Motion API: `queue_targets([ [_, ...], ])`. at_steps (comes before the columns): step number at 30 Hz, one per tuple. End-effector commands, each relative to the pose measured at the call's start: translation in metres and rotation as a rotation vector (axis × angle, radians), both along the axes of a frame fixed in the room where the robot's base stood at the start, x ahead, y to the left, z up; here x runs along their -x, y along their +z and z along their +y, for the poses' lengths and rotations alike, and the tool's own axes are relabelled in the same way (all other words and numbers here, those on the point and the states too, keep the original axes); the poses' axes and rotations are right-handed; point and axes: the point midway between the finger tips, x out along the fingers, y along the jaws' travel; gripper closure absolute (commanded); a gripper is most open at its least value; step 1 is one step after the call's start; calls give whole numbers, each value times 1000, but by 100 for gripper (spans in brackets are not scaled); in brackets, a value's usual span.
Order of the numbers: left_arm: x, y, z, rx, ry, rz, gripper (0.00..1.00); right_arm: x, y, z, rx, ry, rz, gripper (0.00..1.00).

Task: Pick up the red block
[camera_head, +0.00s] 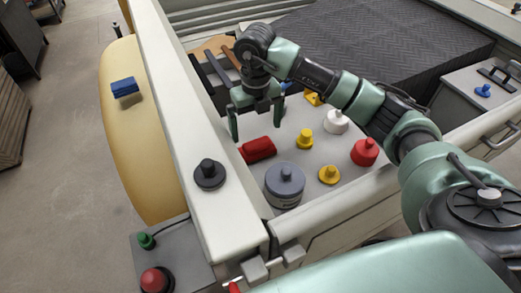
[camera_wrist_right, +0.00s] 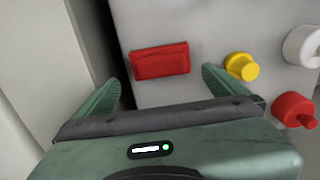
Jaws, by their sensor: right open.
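The red block (camera_head: 258,149) lies on a light grey surface (camera_head: 232,182) in the middle of the head view. It also shows in the right wrist view (camera_wrist_right: 160,61), just beyond and between the fingertips. My right gripper (camera_head: 256,118) is open and empty above the block, fingers pointing down. In the right wrist view, its two green fingers (camera_wrist_right: 160,85) stand apart, with nothing between them. My left gripper is not in view.
Beside the block are a grey cylinder (camera_head: 284,185), yellow knobs (camera_head: 305,139) (camera_head: 329,174), a red knob (camera_head: 364,152) and a white knob (camera_head: 336,121). A raised white ledge (camera_head: 178,130) with a black knob (camera_head: 209,173) runs along the left.

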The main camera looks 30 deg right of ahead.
Motion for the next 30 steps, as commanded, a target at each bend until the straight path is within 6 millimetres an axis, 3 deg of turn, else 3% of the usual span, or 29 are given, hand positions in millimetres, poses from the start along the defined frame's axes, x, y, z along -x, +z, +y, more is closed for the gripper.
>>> queue_targets([
  [5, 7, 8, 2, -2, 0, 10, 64, 2, -19, -1, 7, 4, 5, 0],
  [15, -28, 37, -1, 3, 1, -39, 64, 7, -64, 1, 4, 1, 5, 0],
  [25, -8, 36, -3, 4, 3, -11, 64, 5, -76, 1, 4, 2, 0, 0],
  [26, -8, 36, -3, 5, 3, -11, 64, 5, -76, 1, 4, 2, 0, 3],
  [30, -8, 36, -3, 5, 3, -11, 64, 5, -75, 1, 4, 2, 0, 42],
])
